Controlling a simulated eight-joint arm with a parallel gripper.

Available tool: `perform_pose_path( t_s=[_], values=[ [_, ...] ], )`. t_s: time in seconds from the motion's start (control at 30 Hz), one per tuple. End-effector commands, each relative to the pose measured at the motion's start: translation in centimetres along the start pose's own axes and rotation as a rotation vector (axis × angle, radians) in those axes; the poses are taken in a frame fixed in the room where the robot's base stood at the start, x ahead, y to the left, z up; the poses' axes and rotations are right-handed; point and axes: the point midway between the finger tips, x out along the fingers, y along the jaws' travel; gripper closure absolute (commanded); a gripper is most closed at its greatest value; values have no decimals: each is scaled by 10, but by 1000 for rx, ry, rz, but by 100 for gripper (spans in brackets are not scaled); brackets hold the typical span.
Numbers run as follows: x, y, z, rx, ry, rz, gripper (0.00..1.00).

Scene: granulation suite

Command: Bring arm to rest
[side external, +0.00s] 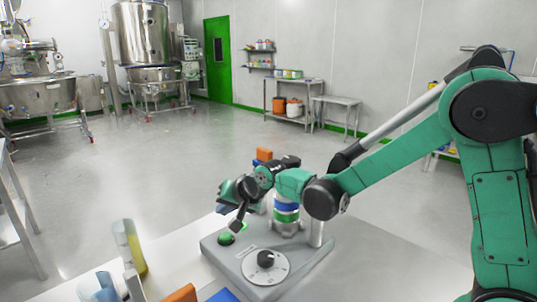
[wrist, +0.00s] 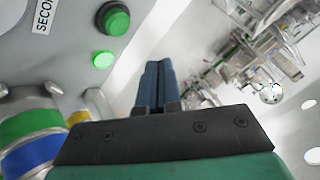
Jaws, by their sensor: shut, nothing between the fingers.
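My gripper (side external: 236,222) is at the end of my green arm, above the grey control panel (side external: 318,262) and close to its green push button (side external: 226,239). In the wrist view my gripper's dark blue fingers (wrist: 152,75) are shut together with nothing between them. The green button (wrist: 113,20) shows in the upper left of that view, apart from the fingers, with a lit green lamp (wrist: 103,60) below it.
The panel carries a black knob on a round dial (side external: 267,260) and a banded blue and green column (side external: 286,213). A cylinder with yellow contents (side external: 130,245) and a blue-tinted vessel (side external: 98,288) stand at left. The floor behind is open.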

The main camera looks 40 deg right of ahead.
Motion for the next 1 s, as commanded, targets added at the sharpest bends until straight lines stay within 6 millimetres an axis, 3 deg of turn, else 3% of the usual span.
perform_pose_path(
  t_s=[0.57, 0.77, 1.0],
  values=[
    [-13, -6, -7, -11, -1, 3, 100],
    [-55, 5, -2, -155, -21, 36, 100],
    [-121, 40, 24, -445, -77, 94, 100]
  ],
)
